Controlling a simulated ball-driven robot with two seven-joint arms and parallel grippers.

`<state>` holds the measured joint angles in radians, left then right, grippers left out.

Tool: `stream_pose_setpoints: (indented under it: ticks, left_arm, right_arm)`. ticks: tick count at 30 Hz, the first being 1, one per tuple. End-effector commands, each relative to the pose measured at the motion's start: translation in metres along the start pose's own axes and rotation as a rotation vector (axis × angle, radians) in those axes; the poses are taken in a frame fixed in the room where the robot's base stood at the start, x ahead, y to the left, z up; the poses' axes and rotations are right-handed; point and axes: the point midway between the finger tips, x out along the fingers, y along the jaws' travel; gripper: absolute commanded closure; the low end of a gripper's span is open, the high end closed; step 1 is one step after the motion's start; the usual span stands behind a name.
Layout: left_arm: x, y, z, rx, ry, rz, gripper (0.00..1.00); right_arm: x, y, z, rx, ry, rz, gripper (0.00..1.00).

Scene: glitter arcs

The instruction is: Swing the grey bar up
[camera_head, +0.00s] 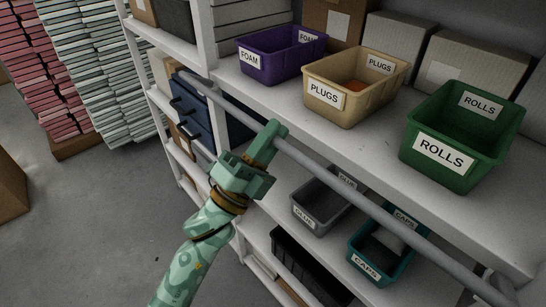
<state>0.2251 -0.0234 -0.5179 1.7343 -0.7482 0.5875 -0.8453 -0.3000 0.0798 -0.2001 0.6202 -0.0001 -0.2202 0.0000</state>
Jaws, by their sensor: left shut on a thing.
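The grey bar (345,181) is a long round rail across the front of the white shelving. It runs slantwise from the upper left to the lower right, in front of the shelf holding the labelled bins. My left gripper (272,139) comes up from the lower left and is shut on the bar, left of its middle. The fingers hide a short stretch of the bar. My right gripper does not show.
On the shelf behind the bar stand a purple FOAM bin (279,66), a tan PLUGS bin (385,98) and a green ROLLS bin (424,169). Below are a grey GLUE bin (304,196) and a teal CAPS bin (356,254).

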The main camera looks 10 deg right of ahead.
Motion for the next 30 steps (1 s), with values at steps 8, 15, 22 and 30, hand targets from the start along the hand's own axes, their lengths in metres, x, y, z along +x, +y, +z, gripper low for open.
stream_pose_setpoints:
  ticks: [8,15,22,30]
  left_arm:
    - [0.011,-0.005,0.000,0.000,0.001,-0.005,1.00]
    - [0.013,-0.005,0.000,0.000,0.001,-0.005,1.00]
    - [0.029,-0.005,0.000,0.001,0.001,-0.005,1.00]
    - [0.033,-0.004,0.000,0.000,0.001,-0.005,1.00]
  right_arm:
    - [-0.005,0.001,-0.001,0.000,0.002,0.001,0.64]
    - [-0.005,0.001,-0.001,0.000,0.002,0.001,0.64]
    - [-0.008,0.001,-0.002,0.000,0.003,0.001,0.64]
    - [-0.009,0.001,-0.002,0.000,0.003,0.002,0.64]
